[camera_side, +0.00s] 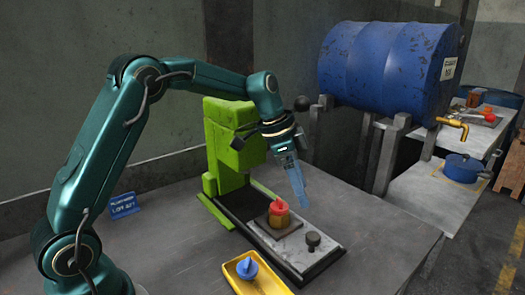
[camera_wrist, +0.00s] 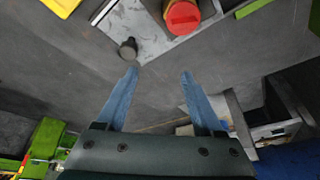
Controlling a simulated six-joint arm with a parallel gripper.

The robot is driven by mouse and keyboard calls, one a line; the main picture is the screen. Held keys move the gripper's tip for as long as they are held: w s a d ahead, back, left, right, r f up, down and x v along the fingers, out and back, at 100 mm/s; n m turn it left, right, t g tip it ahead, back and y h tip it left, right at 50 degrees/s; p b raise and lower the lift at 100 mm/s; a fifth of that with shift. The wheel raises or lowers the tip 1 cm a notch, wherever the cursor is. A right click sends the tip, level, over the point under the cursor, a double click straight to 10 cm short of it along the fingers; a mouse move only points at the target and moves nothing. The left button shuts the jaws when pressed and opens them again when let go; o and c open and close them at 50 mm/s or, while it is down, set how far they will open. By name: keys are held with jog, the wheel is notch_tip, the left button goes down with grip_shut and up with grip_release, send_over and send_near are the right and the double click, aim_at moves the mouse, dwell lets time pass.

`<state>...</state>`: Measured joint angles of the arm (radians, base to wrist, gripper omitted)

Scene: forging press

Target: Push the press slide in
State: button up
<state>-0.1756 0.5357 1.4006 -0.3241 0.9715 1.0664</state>
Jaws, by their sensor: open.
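The press slide is a light grey plate (camera_side: 302,257) on a black base, standing out in front of the green press (camera_side: 232,140). A dark round knob (camera_side: 313,241) stands near its outer end. A brass-coloured piece with a red top (camera_side: 279,214) sits upright on the plate, nearer the press. My gripper (camera_side: 303,203) is above the slide, fingers pointing down. In the wrist view the slide plate (camera_wrist: 150,40), the knob (camera_wrist: 127,48) and the red-topped piece (camera_wrist: 182,17) show beyond the fingertips. My gripper (camera_wrist: 159,73) is open and empty there. Its height above the knob is hard to tell.
A yellow tray (camera_side: 257,275) with a blue-handled thing (camera_side: 247,267) lies left of the slide. A blue sign (camera_side: 123,205) stands farther left on the grey table. A big blue drum (camera_side: 388,68) on a stand is behind at right. The table right of the slide is clear.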

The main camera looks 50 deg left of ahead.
aim_at(313, 236)
jog(key=shift+m+h, duration=0.3)
jog(key=s+d+f, duration=0.1)
jog(key=d, duration=0.1)
jog(key=s+d+f, duration=0.1)
jog(key=s+f, duration=0.1)
jog(key=shift+d, duration=0.4)
jog(key=shift+d+f, duration=0.1)
jog(key=shift+d, duration=0.15)
jog(key=shift+x, duration=2.25)
grip_shut()
